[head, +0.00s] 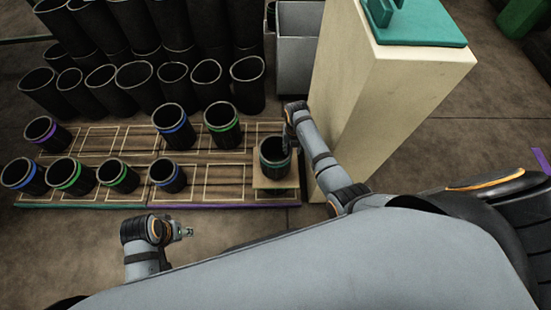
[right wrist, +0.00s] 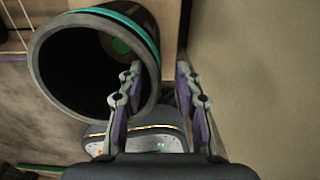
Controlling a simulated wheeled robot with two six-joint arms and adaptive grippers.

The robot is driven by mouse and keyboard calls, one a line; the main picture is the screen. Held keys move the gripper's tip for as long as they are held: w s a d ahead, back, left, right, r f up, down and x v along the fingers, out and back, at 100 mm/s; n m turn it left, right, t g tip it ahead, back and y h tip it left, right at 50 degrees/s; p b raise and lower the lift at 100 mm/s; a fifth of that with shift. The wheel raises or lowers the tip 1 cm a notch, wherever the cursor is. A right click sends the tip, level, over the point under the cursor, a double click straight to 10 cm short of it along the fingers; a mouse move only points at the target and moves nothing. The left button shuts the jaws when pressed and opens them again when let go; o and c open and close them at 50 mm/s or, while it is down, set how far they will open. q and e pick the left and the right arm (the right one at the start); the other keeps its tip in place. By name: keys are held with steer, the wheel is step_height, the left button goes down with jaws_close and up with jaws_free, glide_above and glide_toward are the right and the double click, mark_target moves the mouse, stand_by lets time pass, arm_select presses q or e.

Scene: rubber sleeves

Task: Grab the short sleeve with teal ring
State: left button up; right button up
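The dark sleeve with the teal ring (head: 273,163) stands on a small pale wooden block (head: 275,184) at the right end of the rack. In the right wrist view its open mouth and teal ring (right wrist: 133,27) fill the upper left. My right gripper (right wrist: 159,70) is at the sleeve's rim with its fingers apart. One finger overlaps the mouth and the other is outside the right wall, so the wall lies between them. Contact cannot be told. My left gripper (head: 187,232) is away from the sleeves, in front of the rack; its fingers are too small to read.
Other sleeves with blue, green and purple rings stand on the slatted rack (head: 225,185). Tall plain black tubes (head: 130,85) crowd behind it. A pale pillar (head: 400,90) with a teal top rises close to my right arm. A grey bin (head: 298,60) stands behind.

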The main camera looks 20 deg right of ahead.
arm_select(q)
steer(key=f+b, duration=0.1)
steer(key=d+f+t+b, duration=0.1)
steer(key=b, duration=0.1)
steer(key=shift+w+d+f+t+h, duration=0.2)
steer(key=shift+w+d+t+h, duration=0.1)
steer(key=shift+w, duration=0.05)
arm_select(e)
steer(key=f, duration=0.5)
steer(key=shift+a, duration=0.2)
jaws_close()
